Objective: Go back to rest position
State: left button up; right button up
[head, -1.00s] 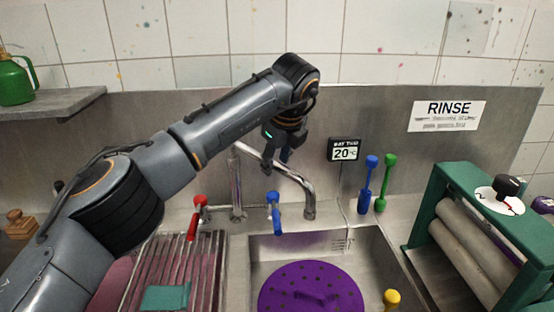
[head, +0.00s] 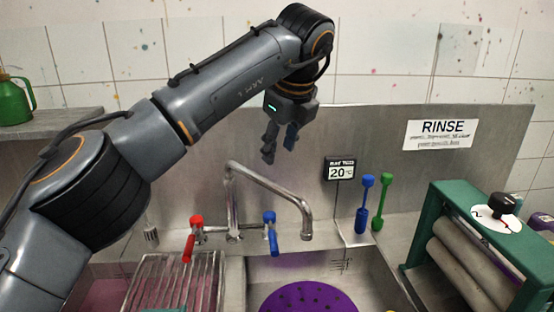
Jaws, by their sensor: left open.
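My left gripper (head: 280,149) is raised in front of the steel backsplash, above and behind the sink. Its two fingers point down, apart, with nothing between them. It hangs clear of the curved chrome faucet (head: 265,180) in the picture. The left arm comes in from the left and bends down at the wrist. My right gripper does not show.
A red-handled tap (head: 194,238) and a blue-handled tap (head: 270,233) flank the faucet. A purple perforated disc (head: 310,299) lies in the sink. A green roller wringer (head: 450,225) stands at right. Blue (head: 364,205) and green (head: 382,203) tools stand by the backsplash. A wire rack (head: 175,282) is at left.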

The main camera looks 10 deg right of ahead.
pick_arm(q)
jog(key=shift+s+r, duration=0.15)
jog(key=shift+r, duration=0.15)
